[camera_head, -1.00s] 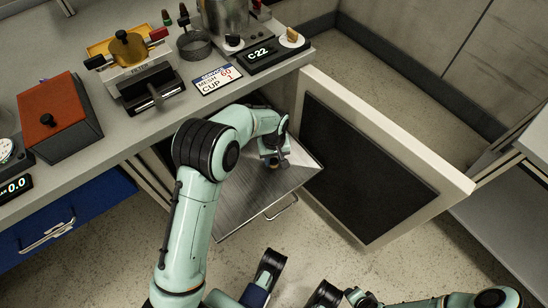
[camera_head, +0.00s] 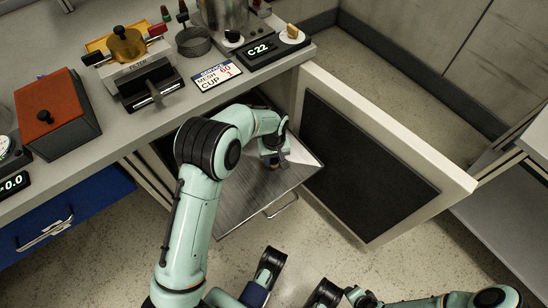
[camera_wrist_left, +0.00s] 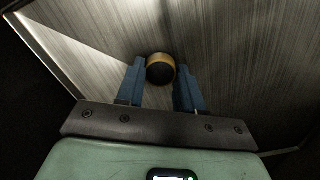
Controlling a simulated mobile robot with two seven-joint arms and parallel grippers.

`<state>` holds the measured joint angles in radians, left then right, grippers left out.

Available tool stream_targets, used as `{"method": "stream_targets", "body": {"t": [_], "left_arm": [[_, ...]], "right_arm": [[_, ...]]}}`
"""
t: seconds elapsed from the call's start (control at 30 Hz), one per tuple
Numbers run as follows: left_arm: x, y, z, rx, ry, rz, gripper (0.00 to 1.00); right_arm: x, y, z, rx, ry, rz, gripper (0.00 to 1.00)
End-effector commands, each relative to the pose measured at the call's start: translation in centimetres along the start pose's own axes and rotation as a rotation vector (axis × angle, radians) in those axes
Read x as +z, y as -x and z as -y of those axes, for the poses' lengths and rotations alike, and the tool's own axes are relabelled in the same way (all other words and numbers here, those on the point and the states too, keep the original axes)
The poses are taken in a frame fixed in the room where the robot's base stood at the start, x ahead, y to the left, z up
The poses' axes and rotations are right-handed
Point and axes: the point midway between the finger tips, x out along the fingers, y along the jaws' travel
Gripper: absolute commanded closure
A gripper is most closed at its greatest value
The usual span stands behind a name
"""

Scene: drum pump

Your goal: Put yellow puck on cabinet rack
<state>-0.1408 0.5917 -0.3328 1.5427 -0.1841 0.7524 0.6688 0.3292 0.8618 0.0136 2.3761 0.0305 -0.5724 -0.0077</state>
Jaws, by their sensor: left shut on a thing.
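The yellow puck (camera_wrist_left: 160,68) shows in the left wrist view as a small yellow ring-edged disc with a dark face. It sits between the blue fingertips of my left gripper (camera_wrist_left: 160,77), which is shut on it. In the head view my left gripper (camera_head: 274,160) is over the cabinet rack (camera_head: 240,205), a brushed metal plate that sticks out of the open cabinet with a wire handle at its front. The rack's surface (camera_wrist_left: 100,35) fills the background of the wrist view. I cannot tell whether the puck touches the rack.
The open cabinet door (camera_head: 365,165) stands close to the right of the rack. The counter above holds a red-topped box (camera_head: 55,115), a filter device (camera_head: 140,75), a sign (camera_head: 217,74) and a C22 display (camera_head: 262,50).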

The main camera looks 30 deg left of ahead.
Motion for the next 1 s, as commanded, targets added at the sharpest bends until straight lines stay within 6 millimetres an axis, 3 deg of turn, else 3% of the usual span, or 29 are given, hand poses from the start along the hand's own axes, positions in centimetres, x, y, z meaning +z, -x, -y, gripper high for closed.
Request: {"method": "stream_targets", "body": {"t": [1.0], "left_arm": [[0.01,-0.79,0.03,0.000,0.000,0.001,0.92]], "right_arm": [[0.01,-0.18,-0.04,0.000,0.000,0.000,0.65]]}}
